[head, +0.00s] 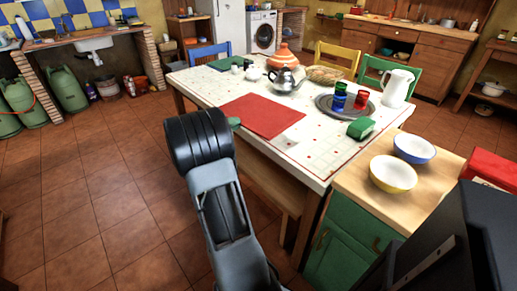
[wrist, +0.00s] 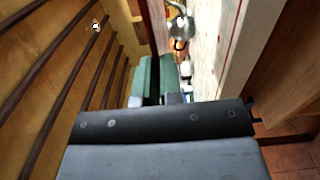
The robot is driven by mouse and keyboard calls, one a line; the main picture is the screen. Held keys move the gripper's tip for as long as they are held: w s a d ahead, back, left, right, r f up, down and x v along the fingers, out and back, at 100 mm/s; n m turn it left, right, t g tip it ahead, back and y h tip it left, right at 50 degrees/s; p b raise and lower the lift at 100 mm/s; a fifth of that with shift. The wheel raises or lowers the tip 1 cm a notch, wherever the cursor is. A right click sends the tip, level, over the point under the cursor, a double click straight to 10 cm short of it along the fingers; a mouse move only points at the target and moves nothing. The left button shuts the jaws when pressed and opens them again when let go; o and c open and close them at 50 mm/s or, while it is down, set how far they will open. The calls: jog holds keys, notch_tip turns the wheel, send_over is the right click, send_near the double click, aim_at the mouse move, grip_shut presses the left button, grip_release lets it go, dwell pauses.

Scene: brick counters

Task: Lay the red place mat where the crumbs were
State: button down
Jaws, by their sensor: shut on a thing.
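The red place mat (head: 265,115) lies flat-looking over the near left part of the white table (head: 325,150). My gripper (head: 235,122) is at the mat's near edge, mostly hidden behind my black wrist in the head view. In the wrist view the gripper's greenish fingers (wrist: 156,85) are close together beside the table edge. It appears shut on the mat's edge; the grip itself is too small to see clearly. I cannot make out crumbs on the cloth.
A teapot (head: 286,79), an orange tagine (head: 285,58), a tray (head: 323,103) with blue and red cups and a white jug (head: 397,88) stand beyond. A green sponge (head: 361,128) lies near the right edge. A bench (head: 270,190) runs along the near side.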

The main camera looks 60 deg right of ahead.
jog(key=s+d+f+b, duration=0.2)
jog(key=s+f, duration=0.4)
jog(key=f, duration=0.4)
jog(key=shift+s+d, duration=0.35)
jog(key=shift+d, duration=0.25)
jog(key=shift+f+b, duration=0.25)
jog(key=shift+b, duration=0.05)
jog(key=c, duration=1.3)
grip_release()
jog(key=shift+r, duration=0.1)
